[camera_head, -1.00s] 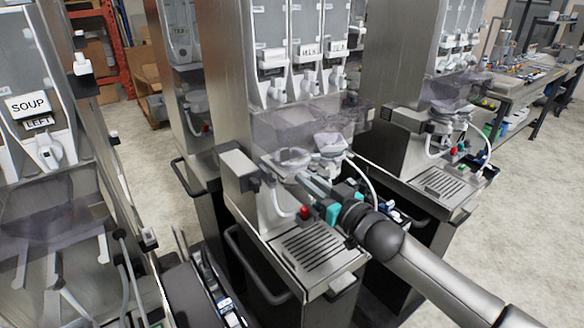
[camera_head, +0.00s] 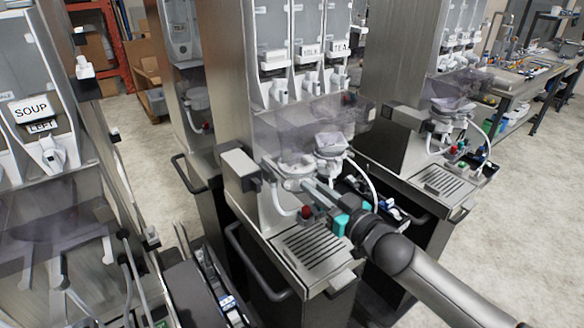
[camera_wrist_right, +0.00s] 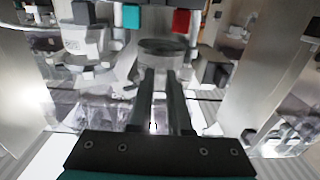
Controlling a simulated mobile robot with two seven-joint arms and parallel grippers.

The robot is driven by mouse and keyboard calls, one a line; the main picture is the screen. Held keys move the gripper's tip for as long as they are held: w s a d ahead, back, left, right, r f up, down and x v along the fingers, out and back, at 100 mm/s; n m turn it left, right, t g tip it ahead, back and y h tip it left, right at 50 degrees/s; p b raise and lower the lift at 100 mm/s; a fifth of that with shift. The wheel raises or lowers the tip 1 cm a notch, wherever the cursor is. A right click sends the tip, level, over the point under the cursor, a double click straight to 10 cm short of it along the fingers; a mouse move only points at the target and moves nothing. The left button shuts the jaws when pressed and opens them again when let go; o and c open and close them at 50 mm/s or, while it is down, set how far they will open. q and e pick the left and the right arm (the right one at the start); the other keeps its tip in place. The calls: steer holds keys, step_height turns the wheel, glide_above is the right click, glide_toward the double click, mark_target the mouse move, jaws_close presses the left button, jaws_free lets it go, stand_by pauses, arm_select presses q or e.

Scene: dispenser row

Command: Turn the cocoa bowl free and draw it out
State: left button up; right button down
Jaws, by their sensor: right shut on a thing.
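My right gripper (camera_head: 312,187) reaches in from the lower right to the middle dispenser and is shut on a pale bowl (camera_head: 292,184), the left of two at its front. I take this for the cocoa bowl; the label above it is unreadable. In the right wrist view, the two dark fingers (camera_wrist_right: 160,82) reach to the round pale bowl (camera_wrist_right: 163,47). The finger contact is partly hidden. A second bowl (camera_head: 331,148) sits to the right under the clear shield. My left gripper is not in view.
The metal drip tray (camera_head: 308,250) lies below the gripper. A red knob (camera_head: 306,212) and a white hose (camera_head: 364,180) are close to the fingers. A grey box (camera_head: 238,168) stands to the left. Other dispensers flank this one, including one labelled SOUP (camera_head: 31,110).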

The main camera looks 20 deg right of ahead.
steer(key=shift+p+v, duration=1.05)
steer(key=shift+v, duration=1.35)
steer(key=shift+s+d+r, duration=0.1)
steer(key=p+v, duration=0.4)
steer(key=v, duration=0.4)
steer(key=shift+s, duration=0.35)
steer(key=shift+d, duration=0.1)
